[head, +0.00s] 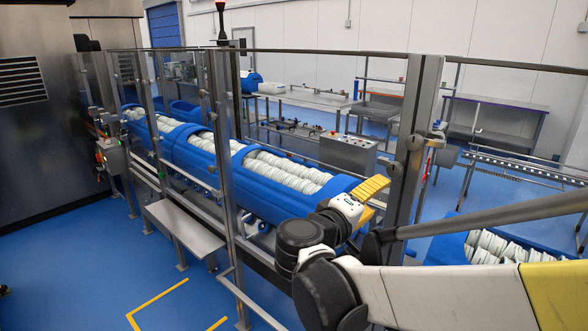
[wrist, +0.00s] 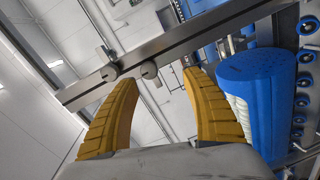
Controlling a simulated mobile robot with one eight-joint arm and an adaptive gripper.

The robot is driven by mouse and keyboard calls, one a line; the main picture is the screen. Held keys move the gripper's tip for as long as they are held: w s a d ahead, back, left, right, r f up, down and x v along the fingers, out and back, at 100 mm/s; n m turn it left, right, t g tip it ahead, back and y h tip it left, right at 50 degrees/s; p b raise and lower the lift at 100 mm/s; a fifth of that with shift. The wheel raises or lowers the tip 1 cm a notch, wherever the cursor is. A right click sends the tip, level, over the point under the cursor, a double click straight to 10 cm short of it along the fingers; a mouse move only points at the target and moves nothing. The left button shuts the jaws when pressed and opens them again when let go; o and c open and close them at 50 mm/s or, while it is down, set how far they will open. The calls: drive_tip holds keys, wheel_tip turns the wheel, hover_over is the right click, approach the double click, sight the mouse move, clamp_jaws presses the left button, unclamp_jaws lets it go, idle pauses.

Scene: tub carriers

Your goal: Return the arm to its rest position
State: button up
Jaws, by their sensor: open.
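My gripper (head: 369,197) has two yellow ridged fingers and is held up in front of the glass guard, right of the middle in the head view. In the wrist view its fingers (wrist: 156,105) stand wide apart with nothing between them. My arm reaches in from the lower right of the head view. A steel guard post (head: 416,150) stands just right of and close to the fingers; I cannot tell whether they touch it.
Blue tubs (head: 290,194) filled with white rolls stand in a row behind the glass guard. Another filled blue tub (head: 463,252) is at the lower right. A steel bench (head: 186,230) stands before the guard. The blue floor (head: 70,265) at left is clear.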

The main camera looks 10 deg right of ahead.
drive_tip(key=s+d+f+m+g+y+b, duration=0.1)
drive_tip(key=s+f+y+b, duration=0.15)
drive_tip(key=f, duration=0.35)
drive_tip(key=s+d+f+g+y+b, duration=0.1)
drive_tip(key=s+f+b, duration=0.15)
drive_tip(key=f, duration=0.25)
drive_tip(key=s+a+f+m+y+b, duration=0.1)
drive_tip(key=s+a+f+y+b, duration=0.2)
drive_tip(key=f, duration=0.3)
drive_tip(key=s+a+f+m+y+b, duration=0.1)
drive_tip(key=s+a+f+y+b, duration=0.2)
drive_tip(key=s+f, duration=0.3)
drive_tip(key=s+a+f+m+g+y+b, duration=0.1)
drive_tip(key=s+a+f+y+b, duration=0.2)
drive_tip(key=s+a+f+y, duration=0.1)
wheel_tip(320, 180, down, 3)
drive_tip(key=shift+s+a+r+m, duration=0.1)
drive_tip(key=shift+s+a+m, duration=0.2)
drive_tip(key=shift+s+a, duration=0.2)
drive_tip(key=shift+d, duration=0.1)
